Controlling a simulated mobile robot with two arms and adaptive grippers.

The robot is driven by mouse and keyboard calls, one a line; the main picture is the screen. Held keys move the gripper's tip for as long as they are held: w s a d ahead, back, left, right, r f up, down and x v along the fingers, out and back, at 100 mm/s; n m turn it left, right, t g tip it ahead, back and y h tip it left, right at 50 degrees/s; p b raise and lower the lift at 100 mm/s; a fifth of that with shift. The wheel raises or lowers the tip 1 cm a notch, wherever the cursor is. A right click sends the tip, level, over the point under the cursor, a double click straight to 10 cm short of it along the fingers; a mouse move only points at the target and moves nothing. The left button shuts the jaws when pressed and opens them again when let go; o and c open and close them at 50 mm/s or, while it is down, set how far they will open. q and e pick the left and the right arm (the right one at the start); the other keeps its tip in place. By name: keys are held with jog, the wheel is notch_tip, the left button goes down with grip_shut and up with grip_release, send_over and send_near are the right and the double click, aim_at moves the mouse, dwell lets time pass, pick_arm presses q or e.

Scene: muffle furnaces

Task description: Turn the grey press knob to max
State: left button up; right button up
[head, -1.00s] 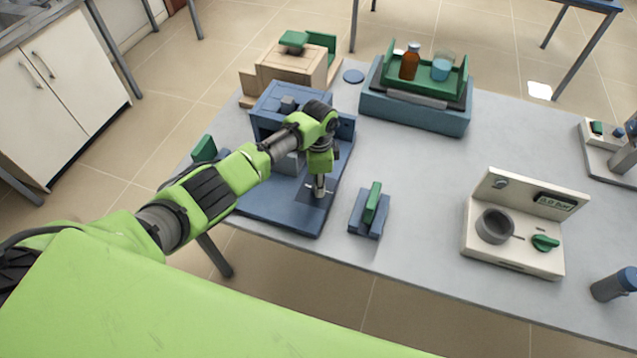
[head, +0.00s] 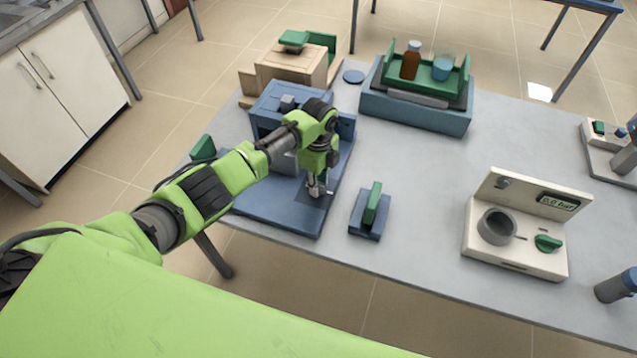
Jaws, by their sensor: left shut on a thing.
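My left gripper (head: 317,189) points down over the dark blue patch on the front of the blue device (head: 275,213) at the left of the table. It is shut on a small grey part there, which looks like the grey knob; the fingers hide most of it. The blue device has a raised blue housing at its back, partly hidden by my left arm. My right gripper is not in view.
A cream unit (head: 515,262) with a grey ring, a green knob (head: 548,243) and a "0.0 bar" display stands at the right. A small blue block with a green upright (head: 373,203) is close to my gripper. A blue box with a green tray (head: 415,108) stands behind.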

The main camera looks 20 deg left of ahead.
pick_arm(q)
jog(key=shift+w, duration=0.1)
dwell(0.4)
jog(key=o, duration=1.1)
notch_tip(320, 180, up, 12)
